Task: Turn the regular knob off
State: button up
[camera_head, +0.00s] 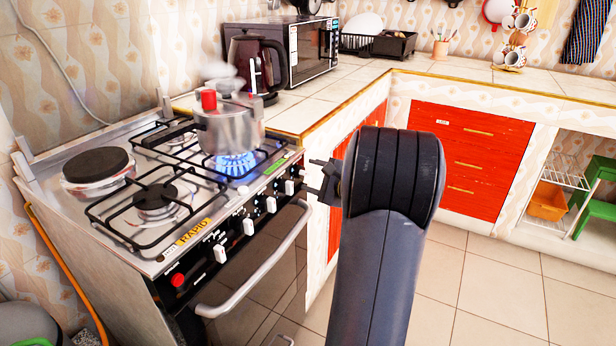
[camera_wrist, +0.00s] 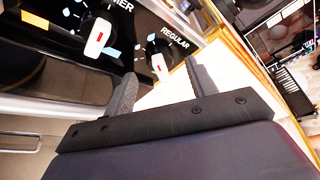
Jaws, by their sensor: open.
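The regular knob (camera_wrist: 159,66) is white with a red mark, under the printed word REGULAR in the wrist view. In the head view the rightmost white knob (camera_head: 289,187) on the stove's front panel appears to be the same one. My gripper (camera_wrist: 160,70) is open and empty, and the knob shows between its two fingers in the wrist view. In the head view my gripper (camera_head: 318,181) is just right of that knob, seemingly with a small gap; contact cannot be told. A blue flame (camera_head: 236,162) burns under the steel pot (camera_head: 229,128).
Another white knob (camera_wrist: 97,38) sits left of the regular knob, close to my left finger. The oven handle (camera_head: 255,272) juts out below the panel. A tiled counter (camera_head: 305,117) with a kettle (camera_head: 256,66) and microwave stands behind. The floor at right is clear.

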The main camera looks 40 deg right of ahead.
jog(key=shift+x, duration=1.15)
jog(key=c, duration=1)
